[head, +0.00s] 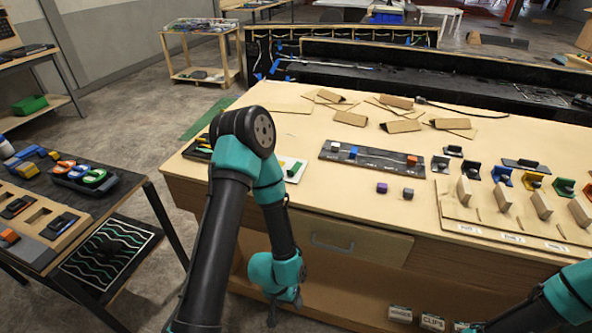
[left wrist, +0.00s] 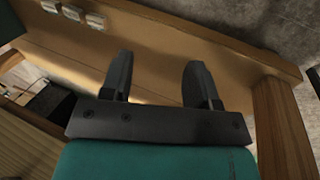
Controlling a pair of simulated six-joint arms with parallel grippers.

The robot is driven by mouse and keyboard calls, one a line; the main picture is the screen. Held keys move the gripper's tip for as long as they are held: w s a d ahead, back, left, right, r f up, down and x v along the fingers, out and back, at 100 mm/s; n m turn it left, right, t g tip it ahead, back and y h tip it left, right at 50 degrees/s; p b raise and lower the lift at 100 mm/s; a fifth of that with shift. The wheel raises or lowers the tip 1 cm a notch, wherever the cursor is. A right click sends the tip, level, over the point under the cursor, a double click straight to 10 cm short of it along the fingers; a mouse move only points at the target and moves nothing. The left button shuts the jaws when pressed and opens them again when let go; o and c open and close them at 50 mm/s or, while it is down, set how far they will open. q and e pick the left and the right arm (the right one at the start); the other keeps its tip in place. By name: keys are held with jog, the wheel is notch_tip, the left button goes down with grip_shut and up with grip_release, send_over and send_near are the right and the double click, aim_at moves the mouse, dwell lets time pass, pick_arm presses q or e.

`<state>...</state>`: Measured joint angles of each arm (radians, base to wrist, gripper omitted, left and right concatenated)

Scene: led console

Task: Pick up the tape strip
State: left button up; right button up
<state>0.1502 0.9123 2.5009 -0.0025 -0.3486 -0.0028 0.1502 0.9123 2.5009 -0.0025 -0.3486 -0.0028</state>
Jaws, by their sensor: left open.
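My left gripper (head: 285,303) hangs low in front of the wooden workbench, below its top and near the lower shelf. In the left wrist view its two fingers (left wrist: 158,78) are apart with nothing between them. I cannot pick out a tape strip with certainty.
The workbench (head: 300,222) carries a black panel (head: 375,161) with coloured blocks, loose cubes (head: 382,188), cardboard pieces (head: 400,126) and a wooden rack (head: 480,225). Labelled boxes (head: 400,314) stand on the lower shelf. Floor separates the bench from the side table (head: 128,187).

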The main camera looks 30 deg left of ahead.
dwell(0.4)
pick_arm(q)
jog(key=c, duration=0.4)
jog(key=shift+o, duration=0.2)
